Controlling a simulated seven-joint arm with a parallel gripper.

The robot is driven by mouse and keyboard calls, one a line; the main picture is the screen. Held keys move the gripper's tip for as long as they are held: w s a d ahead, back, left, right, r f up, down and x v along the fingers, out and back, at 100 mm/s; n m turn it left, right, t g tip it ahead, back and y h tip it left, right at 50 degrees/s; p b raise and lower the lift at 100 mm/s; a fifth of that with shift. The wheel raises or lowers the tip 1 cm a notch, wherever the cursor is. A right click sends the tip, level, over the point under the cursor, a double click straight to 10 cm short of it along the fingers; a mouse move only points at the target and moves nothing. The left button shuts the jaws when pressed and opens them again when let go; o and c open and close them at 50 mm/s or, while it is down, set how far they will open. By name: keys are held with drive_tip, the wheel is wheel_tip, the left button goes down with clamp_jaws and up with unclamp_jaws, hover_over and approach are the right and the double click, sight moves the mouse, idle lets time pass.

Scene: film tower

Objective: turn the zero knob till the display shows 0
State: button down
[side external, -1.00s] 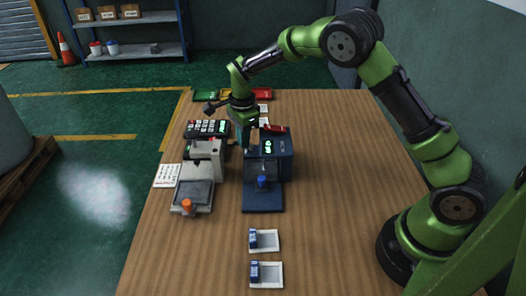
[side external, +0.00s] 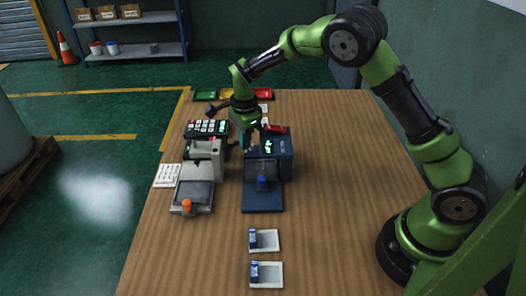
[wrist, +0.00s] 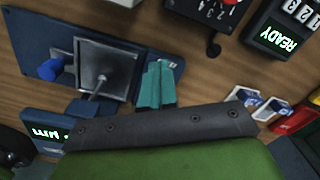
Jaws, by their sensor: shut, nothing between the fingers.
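A dark blue instrument (side external: 284,168) stands mid-table, with a lit green display (side external: 268,146) on its upper front; the digits are too small to read. In the wrist view its display (wrist: 48,138) is upside down and partly covered, also unreadable. A blue knob (side external: 262,183) sits on its front base and shows in the wrist view (wrist: 50,70). I cannot tell which part is the zero knob. My gripper (side external: 246,146) points down at the instrument's left upper side. In the wrist view its teal fingers (wrist: 157,88) are together and hold nothing.
A grey instrument (side external: 204,165) with an orange knob (side external: 187,206) stands close on the left. Behind it is a black keypad box (side external: 207,128), whose screen reads READY in the wrist view (wrist: 278,38). Two small white trays (side external: 264,241) lie in front. The table's right side is clear.

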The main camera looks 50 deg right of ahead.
drive_tip(key=shift+s+a+f+g, duration=0.3)
drive_tip(key=shift+s+a+f, duration=0.2)
drive_tip(key=shift+s+f, duration=0.1)
wheel_tip(320, 180, up, 6)
drive_tip(key=shift+w+d+r, duration=0.15)
drive_tip(key=shift+w+d, duration=0.05)
drive_tip(key=shift+w, duration=0.05)
